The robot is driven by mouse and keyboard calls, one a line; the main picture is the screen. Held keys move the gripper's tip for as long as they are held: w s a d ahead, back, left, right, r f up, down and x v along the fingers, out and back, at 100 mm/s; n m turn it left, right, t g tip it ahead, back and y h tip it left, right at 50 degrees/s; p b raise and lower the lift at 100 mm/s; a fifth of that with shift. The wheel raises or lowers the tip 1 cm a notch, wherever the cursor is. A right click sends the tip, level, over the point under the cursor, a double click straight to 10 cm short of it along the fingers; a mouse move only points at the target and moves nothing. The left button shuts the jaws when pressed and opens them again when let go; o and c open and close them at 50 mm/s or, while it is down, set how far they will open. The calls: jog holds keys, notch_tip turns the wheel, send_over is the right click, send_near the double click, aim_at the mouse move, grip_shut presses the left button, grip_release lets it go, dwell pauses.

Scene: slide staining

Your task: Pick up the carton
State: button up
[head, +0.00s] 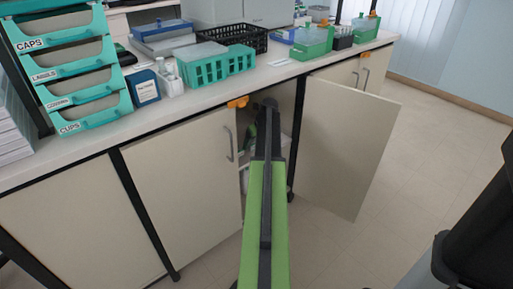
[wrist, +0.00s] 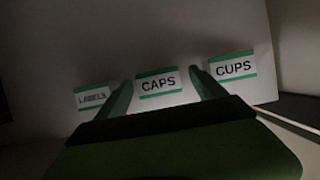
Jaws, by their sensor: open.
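In the wrist view, a pale, dim face with green-striped labels stands in front of my gripper (wrist: 160,80); I take it as the carton front (wrist: 215,45). Its labels read LABELS (wrist: 93,97), CAPS (wrist: 158,82) and CUPS (wrist: 233,67). I cannot tell whether this is one carton or several side by side. My gripper is open, its two green fingers pointing at the face on either side of the CAPS label, with nothing visibly held. In the head view my arm reaches into the open cabinet and hides most of its inside.
The open cabinet door (head: 340,150) stands to the right of my arm, and a closed door (head: 185,175) is at its left. The counter (head: 130,118) above holds teal drawers (head: 75,70), a teal rack (head: 215,68) and a black basket (head: 235,37).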

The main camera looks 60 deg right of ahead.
aim_at(254, 141)
jog(key=shift+w+f, duration=0.1)
jog(key=shift+f, duration=0.05)
jog(key=shift+c, duration=0.3)
jog(key=c, duration=1.4)
jog(key=shift+p, duration=0.3)
jog(key=shift+r, duration=0.35)
notch_tip(254, 141, up, 3)
jog(key=p, duration=0.3)
jog(key=shift+p, duration=0.3)
jog(key=s+a, duration=0.2)
jog(key=s, duration=0.3)
jog(key=s+a, duration=0.1)
jog(key=s, duration=0.5)
jog(key=s+a, duration=0.2)
jog(key=s, duration=0.4)
jog(key=shift+s+a+f, duration=0.1)
jog(key=shift+a, duration=0.25)
